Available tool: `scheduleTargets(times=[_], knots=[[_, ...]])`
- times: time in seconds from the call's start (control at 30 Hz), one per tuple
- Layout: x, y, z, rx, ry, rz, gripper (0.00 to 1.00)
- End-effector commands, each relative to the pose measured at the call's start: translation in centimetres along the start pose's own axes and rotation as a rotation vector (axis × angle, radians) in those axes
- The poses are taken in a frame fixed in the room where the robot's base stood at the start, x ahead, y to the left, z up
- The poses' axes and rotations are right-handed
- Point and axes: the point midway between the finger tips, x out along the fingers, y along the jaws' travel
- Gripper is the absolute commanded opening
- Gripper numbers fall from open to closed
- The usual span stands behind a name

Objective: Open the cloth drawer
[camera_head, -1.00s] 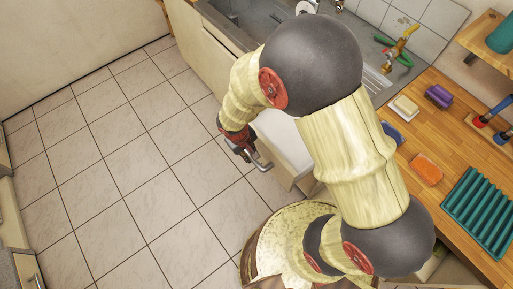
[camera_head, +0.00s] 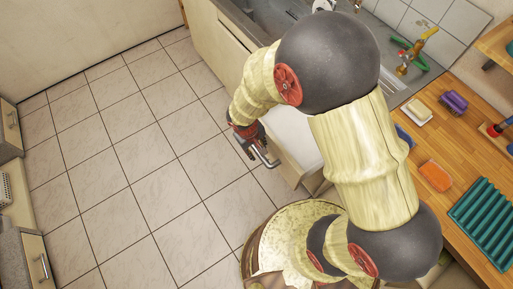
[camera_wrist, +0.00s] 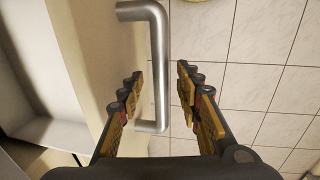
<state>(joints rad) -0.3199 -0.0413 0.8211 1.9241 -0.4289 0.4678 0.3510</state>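The drawer (camera_head: 303,142) shows in the head view as a pale box standing out from the cabinet below the counter, partly hidden by my arm. In the wrist view, its cream front (camera_wrist: 85,45) is at the left, with a pale open interior behind it. A metal bar handle (camera_wrist: 158,60) is on the front. My gripper (camera_wrist: 158,78) is open, with one finger on each side of the handle's bar and visible gaps between. In the head view, my gripper (camera_head: 254,150) is at the handle, low beside the drawer front. No cloth is distinguishable.
The tiled floor (camera_head: 130,170) left of the drawer is clear. A sink (camera_head: 270,20) is at the top. The wooden counter (camera_head: 440,140) at right holds a sponge (camera_head: 434,176), a purple brush (camera_head: 453,102) and a green rack (camera_head: 485,222). Cabinets (camera_head: 35,255) stand at far left.

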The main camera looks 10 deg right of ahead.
Motion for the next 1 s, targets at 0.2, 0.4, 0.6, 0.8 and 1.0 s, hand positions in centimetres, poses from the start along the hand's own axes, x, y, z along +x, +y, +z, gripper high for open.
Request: scheduleTargets(times=[0.2, 0.4, 0.6, 0.8, 1.0], knots=[[-1.8, 0.0, -0.1, -0.001, 0.003, 0.001, 0.34], [-5.8, 0.0, -0.1, 0.001, 0.005, 0.0, 0.34], [-9.5, 0.0, -0.1, 0.0, 0.004, 0.0, 0.34], [-11.5, 0.0, -0.1, -0.001, 0.001, 0.0, 0.34], [-12.0, 0.0, 0.0, -0.001, -0.001, 0.0, 0.34]])
